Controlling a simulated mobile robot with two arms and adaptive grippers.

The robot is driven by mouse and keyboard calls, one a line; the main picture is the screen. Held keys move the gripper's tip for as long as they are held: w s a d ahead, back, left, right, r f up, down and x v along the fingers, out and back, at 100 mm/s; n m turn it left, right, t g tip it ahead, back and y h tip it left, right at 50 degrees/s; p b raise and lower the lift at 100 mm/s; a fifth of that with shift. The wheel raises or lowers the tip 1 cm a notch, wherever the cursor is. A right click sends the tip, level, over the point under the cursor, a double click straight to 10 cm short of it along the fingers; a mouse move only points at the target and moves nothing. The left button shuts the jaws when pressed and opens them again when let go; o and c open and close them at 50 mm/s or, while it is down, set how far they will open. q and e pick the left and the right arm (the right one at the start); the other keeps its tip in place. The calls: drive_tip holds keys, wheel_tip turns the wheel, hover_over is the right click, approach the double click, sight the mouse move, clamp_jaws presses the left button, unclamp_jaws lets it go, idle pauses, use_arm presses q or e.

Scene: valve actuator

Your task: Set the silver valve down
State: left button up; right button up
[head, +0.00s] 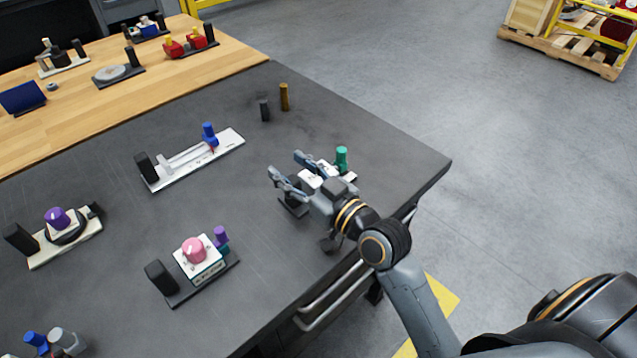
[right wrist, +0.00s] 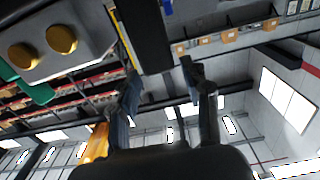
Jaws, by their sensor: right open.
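My right gripper (head: 284,163) is open over a white and black fixture (head: 348,176) near the table's right edge; this fixture has a green knob (head: 341,157) and is partly hidden by the gripper. In the right wrist view the open fingers (right wrist: 160,82) have a black bar (right wrist: 150,35) beyond and between them, with no visible grip on it. A grey box with two gold knobs (right wrist: 62,40) is at upper left there. No valve is clearly identifiable as the silver one; a silver-grey knob (head: 66,341) stands at the lower left of the head view. My left gripper is out of view.
The dark table (head: 330,105) holds a pink-knob fixture (head: 194,251), a purple-knob fixture (head: 57,217), a white slide with a blue knob (head: 209,135), and black and brass pegs (head: 284,97). A wooden table (head: 200,78) behind holds more fixtures. The dark table's right corner is clear.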

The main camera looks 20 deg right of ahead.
drive_tip(key=v, duration=1.2)
drive_tip(key=shift+b, duration=0.45)
